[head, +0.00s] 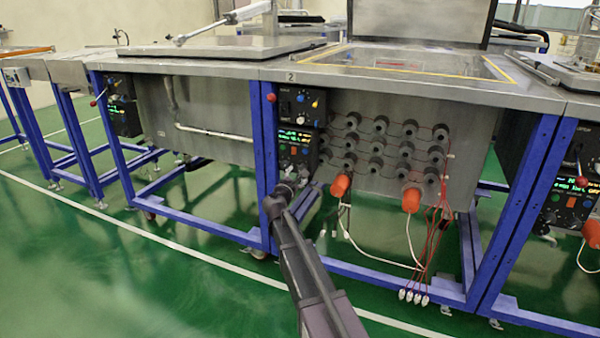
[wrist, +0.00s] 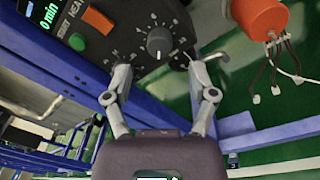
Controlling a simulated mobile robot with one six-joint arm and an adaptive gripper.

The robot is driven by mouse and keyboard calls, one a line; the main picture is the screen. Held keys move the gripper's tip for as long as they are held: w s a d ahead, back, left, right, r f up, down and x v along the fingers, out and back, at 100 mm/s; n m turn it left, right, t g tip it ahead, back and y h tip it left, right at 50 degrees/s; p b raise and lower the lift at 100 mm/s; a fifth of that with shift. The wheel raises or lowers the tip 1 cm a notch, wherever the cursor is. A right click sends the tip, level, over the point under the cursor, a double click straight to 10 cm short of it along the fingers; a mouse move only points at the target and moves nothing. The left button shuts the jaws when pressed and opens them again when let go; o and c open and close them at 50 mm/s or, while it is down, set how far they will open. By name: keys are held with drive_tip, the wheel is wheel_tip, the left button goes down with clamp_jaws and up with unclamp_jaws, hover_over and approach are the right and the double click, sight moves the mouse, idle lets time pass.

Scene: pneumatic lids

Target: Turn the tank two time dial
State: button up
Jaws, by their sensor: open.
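The tank two control panel (head: 297,148) is a black box with a lit green display, on the blue frame below the number 2. It fills the upper part of the wrist view (wrist: 130,38). A round dark grey dial (wrist: 160,42) with a pointer line and scale marks sits on the panel there; its name label is not readable. My gripper (wrist: 163,68) is open, its two fingers apart on either side of the dial's lower area, with no clear contact. In the head view my gripper (head: 287,188) is at the panel's lower end and hides that part.
An orange cylinder (wrist: 262,16) with hanging wires is to the right. Blue frame legs (head: 262,165) stand close to my arm. Green floor lies open in front.

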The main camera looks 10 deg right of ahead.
sight(301, 169)
drive_tip(key=shift+x, duration=1.95)
drive_tip(key=shift+c, duration=0.2)
clamp_jaws()
